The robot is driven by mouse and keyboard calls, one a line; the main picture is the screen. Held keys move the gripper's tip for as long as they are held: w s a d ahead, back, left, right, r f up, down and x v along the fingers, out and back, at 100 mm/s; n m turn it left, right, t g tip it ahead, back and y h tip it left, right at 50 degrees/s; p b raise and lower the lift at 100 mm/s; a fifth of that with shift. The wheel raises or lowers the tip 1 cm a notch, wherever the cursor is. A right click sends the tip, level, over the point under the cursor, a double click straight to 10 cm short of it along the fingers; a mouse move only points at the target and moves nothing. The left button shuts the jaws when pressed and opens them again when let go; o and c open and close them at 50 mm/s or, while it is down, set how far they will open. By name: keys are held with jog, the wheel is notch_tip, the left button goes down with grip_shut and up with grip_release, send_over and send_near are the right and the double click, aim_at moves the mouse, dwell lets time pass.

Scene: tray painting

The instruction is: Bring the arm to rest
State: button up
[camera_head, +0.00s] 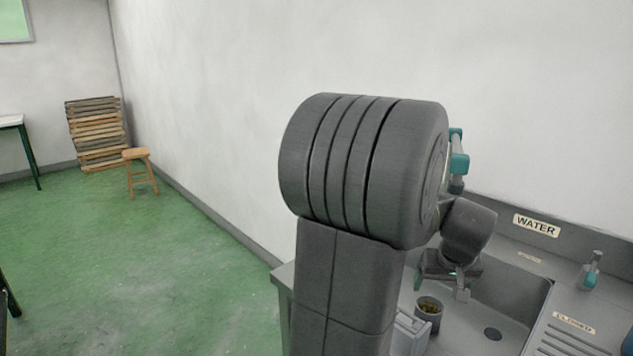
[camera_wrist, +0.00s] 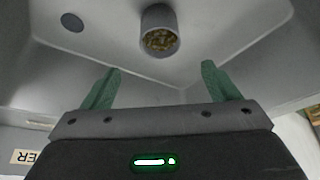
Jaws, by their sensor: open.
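My gripper (camera_wrist: 158,85) shows in the wrist view with its two green fingers spread apart and nothing between them. In the head view my gripper (camera_head: 452,285) is small and partly hidden behind my own grey arm. It hangs over the grey sink (camera_head: 510,300). A grey cup (camera_head: 428,318) with brownish-yellow contents stands in the sink below and to the left of the gripper. The cup also shows in the wrist view (camera_wrist: 158,20), beyond the fingertips and apart from them.
A wooden stool (camera_head: 139,170) and stacked pallets (camera_head: 97,133) are far left. The green floor (camera_head: 170,270) between is clear.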

aim_at(428, 307)
jog(key=b+x, duration=0.2)
jog(key=x, duration=1.1)
jog(key=shift+f, duration=0.4)
jog(key=shift+r, duration=0.4)
